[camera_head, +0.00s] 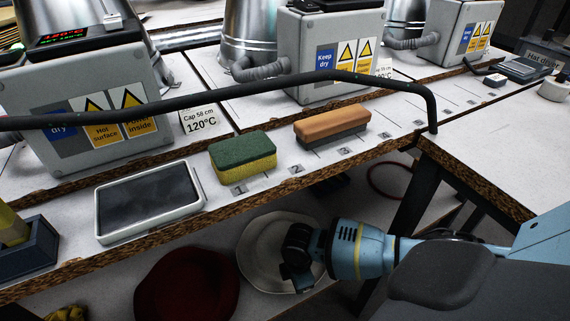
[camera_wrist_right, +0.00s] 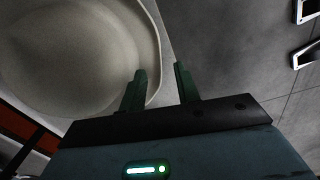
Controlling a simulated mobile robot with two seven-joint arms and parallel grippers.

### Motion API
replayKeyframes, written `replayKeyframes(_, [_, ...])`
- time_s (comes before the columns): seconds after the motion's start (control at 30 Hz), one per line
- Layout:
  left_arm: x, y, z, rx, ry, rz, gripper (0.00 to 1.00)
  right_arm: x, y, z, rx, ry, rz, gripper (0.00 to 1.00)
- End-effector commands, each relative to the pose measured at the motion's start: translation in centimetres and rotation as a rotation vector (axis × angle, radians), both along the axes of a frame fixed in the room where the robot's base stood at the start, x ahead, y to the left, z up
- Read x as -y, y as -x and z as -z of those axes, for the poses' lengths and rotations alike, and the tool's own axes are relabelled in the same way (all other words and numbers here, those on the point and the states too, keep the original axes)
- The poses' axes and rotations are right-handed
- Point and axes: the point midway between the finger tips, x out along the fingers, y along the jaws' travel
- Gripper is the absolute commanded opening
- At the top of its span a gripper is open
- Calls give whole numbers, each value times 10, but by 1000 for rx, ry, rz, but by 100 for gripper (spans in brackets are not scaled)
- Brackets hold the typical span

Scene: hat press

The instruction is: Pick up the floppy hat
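A cream hat (camera_head: 253,265) lies on the lower level below the worktop, with its rounded hollow showing. A dark red hat (camera_head: 185,287) lies to its left. The frames do not settle which is the floppy hat. My right gripper (camera_head: 297,277) is at the cream hat and covers part of it. In the right wrist view, the two green fingers of my right gripper (camera_wrist_right: 160,82) are apart. The rim of the cream hat (camera_wrist_right: 85,55) passes between them in the picture; contact cannot be told. My left gripper is not in view.
The worktop's front edge (camera_head: 285,190) and a black rail (camera_head: 345,77) lie above the hats. On the worktop are a green-yellow sponge (camera_head: 243,158), an orange-topped brush (camera_head: 331,128) and a grey-framed tablet (camera_head: 150,200). A table leg (camera_head: 411,195) stands right of the cream hat.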

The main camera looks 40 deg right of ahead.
Motion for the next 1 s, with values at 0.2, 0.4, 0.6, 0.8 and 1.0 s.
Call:
replayKeyframes(0.2, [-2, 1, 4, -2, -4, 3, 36, 0, 0, 7, -1, 0, 0, 32])
replayKeyframes(0.4, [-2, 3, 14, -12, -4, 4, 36, 0, 0, 27, -1, 1, 1, 32])
replayKeyframes(0.6, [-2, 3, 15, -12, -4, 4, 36, -1, -1, 28, 1, 0, 0, 32])
replayKeyframes(0.8, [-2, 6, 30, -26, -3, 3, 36, -3, -2, 49, -1, 0, -1, 32])
replayKeyframes(1.0, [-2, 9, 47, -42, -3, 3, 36, -5, -3, 76, -2, 0, 1, 32])
